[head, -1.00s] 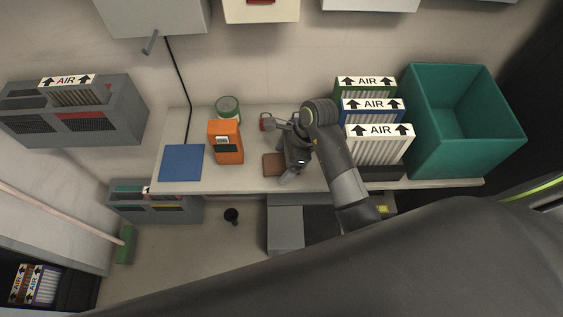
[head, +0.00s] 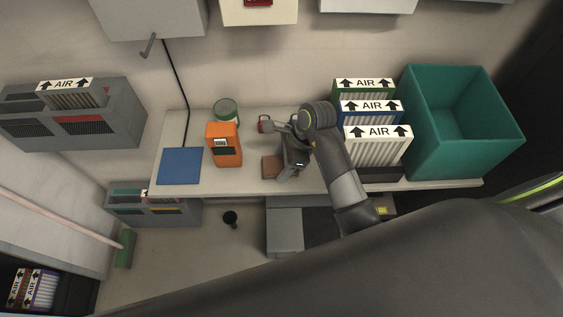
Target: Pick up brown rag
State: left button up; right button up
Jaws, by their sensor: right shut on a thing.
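The brown rag (head: 270,167) is a small folded square on the light bench. My right gripper (head: 284,172) is at the rag's right side, shut on it; the wrist and fingers hide the rag's right part. I cannot tell whether the rag is clear of the bench top. My left gripper is not in view.
An orange meter (head: 224,145), a green-rimmed can (head: 226,111), a blue mat (head: 181,166) and a small red item (head: 264,124) are left of my arm. Air filters (head: 377,150) and a teal bin (head: 463,150) stand to the right. The bench (head: 225,184) has bare room along its front.

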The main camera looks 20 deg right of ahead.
aim_at(274, 163)
notch_tip(274, 163, up, 5)
jog(key=shift+w+f+b, duration=0.1)
jog(key=shift+b, duration=0.45)
notch_tip(274, 163, up, 5)
jog(key=shift+f+p, duration=0.1)
jog(key=shift+p, duration=1.1)
jog(key=shift+r+p, duration=0.35)
jog(key=o, duration=0.3)
jog(key=shift+c, duration=1.2)
